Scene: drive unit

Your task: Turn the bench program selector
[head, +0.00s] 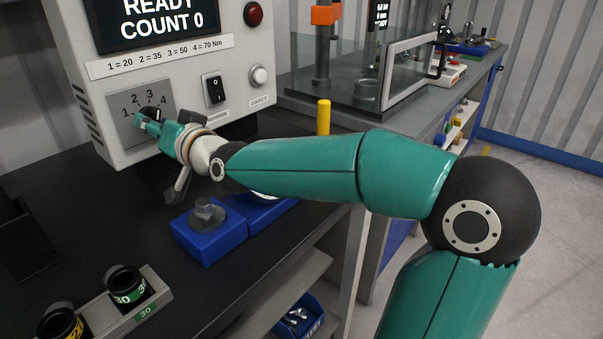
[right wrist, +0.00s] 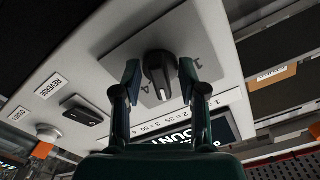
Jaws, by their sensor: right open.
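The program selector is a dark rotary knob (right wrist: 160,75) on a grey plate (head: 126,112) marked 1 to 4, on the front of the bench control box. In the right wrist view its pale pointer line shows; I cannot tell which number it points at. My right gripper (head: 150,121) is at the selector, mostly covering the knob in the head view. In the right wrist view, my right gripper (right wrist: 160,76) is open, with one finger on each side of the knob and visible gaps between. My left gripper is not in view.
The control box (head: 170,55) has a screen reading READY COUNT 0, a black rocker switch (head: 215,89), a white button (head: 259,75) and a red lamp (head: 253,14). Below stand blue blocks (head: 208,242) and a holder with sockets (head: 125,283).

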